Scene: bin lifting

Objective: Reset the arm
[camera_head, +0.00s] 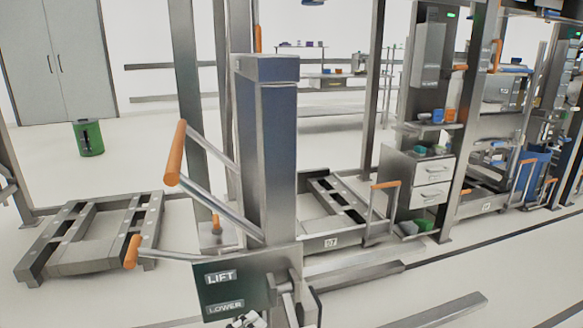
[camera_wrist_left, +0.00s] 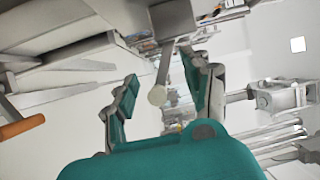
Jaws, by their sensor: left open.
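My left gripper (camera_wrist_left: 160,72) is open in the left wrist view, its two teal-padded fingers spread apart. A grey rod with a pale round end (camera_wrist_left: 157,95) shows between the fingers; I cannot tell whether it touches them. In the head view a lift station has a blue-grey column (camera_head: 265,150) and a dark panel (camera_head: 222,282) marked LIFT and LOWER. Metal levers with orange grips stand beside it, one grip high (camera_head: 175,153) and one low (camera_head: 132,252). A small white and black part shows at the bottom edge below the panel; I cannot tell what it is. My right gripper is not seen.
A metal frame (camera_head: 60,268) lies on the floor at left, another (camera_head: 345,240) behind the column. A green bin (camera_head: 88,138) stands near grey doors. A drawer cabinet (camera_head: 428,180) and a blue bin (camera_head: 535,170) are at right. Open floor lies at back left.

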